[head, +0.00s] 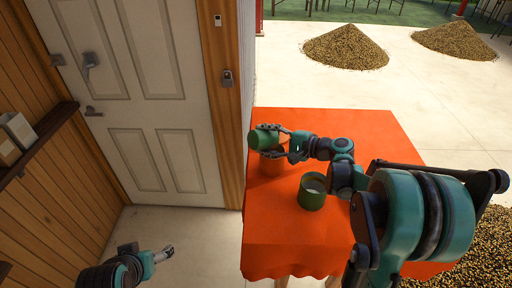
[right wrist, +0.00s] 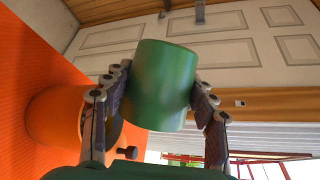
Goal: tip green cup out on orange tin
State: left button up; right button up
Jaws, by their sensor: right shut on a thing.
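The green cup (head: 262,139) is held in my right gripper (head: 283,142) over the far left part of the table. The cup lies tipped on its side in the head view, and it fills the middle of the right wrist view (right wrist: 160,85) between both fingers. The orange tin (head: 271,168) stands on the table just below the cup, partly hidden by cup and gripper. In the right wrist view the tin (right wrist: 55,118) shows behind the left finger. I cannot see into the cup or the tin. My left gripper (head: 165,253) is low at the left, away from the table.
A second, darker green container (head: 311,194) stands upright on the orange-covered table (head: 290,245), near my right forearm. A white door (head: 150,100) and wooden wall are at left. Bean heaps (head: 345,47) lie on the floor beyond. The table's front left is clear.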

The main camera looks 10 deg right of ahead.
jog(key=shift+d+f+m+y+b, duration=0.1)
jog(key=shift+d+m+y+b, duration=0.2)
jog(key=shift+m+b, duration=0.35)
jog(key=shift+w+d+r+m+y+b, duration=0.15)
jog(key=shift+d+r+m+y+b, duration=0.1)
jog(key=shift+y+b, duration=0.15)
jog(key=shift+a+r, duration=0.1)
jog(key=shift+a+h+p, duration=0.15)
jog(key=shift+h+p, duration=0.15)
jog(key=shift+p, duration=0.05)
jog(key=shift+a+n, duration=0.15)
jog(key=shift+n, duration=0.35)
